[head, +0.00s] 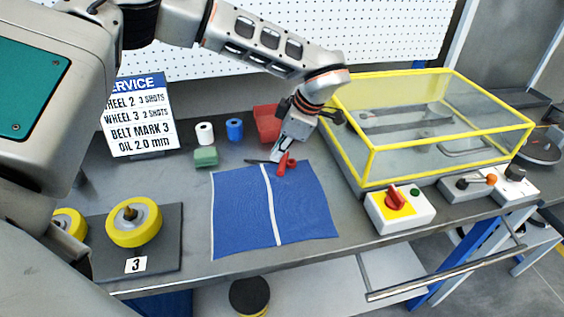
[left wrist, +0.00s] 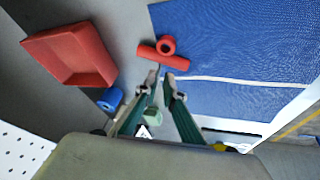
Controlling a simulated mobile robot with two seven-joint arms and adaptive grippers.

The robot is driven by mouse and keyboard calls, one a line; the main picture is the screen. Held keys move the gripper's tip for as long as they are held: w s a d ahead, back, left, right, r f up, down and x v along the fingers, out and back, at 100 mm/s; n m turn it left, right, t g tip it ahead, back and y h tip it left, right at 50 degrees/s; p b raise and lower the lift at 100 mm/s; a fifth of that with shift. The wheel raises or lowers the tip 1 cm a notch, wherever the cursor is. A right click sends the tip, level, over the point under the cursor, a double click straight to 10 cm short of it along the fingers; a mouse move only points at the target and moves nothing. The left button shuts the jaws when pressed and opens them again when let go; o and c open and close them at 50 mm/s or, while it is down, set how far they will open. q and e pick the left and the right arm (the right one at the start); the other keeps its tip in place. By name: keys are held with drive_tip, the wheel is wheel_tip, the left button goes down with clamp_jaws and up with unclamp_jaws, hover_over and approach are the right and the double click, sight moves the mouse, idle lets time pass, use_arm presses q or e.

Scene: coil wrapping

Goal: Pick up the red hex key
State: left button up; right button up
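The red hex key (head: 287,164) lies at the far edge of the blue mat, in the middle of the bench. A thin dark rod shows just left of it in the head view. In the left wrist view its red T-shaped handle (left wrist: 163,53) lies just beyond my fingertips. My left gripper (head: 278,155) points down at the key; in the left wrist view its fingertips (left wrist: 161,75) are close together with a narrow gap beside the handle. I cannot tell whether they clamp the key's shaft, which is largely hidden there. My right gripper is not in view.
The blue mat (head: 300,205) lies in front. A red bin (head: 266,122), blue roll (head: 235,129), white roll (head: 205,133) and green block (head: 205,157) stand behind and left. A yellow-framed clear case (head: 370,165) stands close on the right, beside a red-knobbed switch box (head: 408,214).

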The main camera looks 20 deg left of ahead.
sight(274, 163)
use_arm(q)
drive_tip(key=x, duration=0.3)
drive_tip(key=shift+a+f, duration=0.1)
drive_tip(key=shift+a, duration=0.1)
clamp_jaws()
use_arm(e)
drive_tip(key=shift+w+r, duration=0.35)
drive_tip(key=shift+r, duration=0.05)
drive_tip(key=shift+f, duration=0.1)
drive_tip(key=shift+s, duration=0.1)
use_arm(q)
drive_tip(key=shift+r, duration=0.35)
wheel_tip(274, 163, up, 20)
drive_tip(key=p, duration=0.1)
drive_tip(key=shift+f, duration=0.25)
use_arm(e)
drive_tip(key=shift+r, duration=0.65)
use_arm(q)
drive_tip(key=shift+f, duration=0.1)
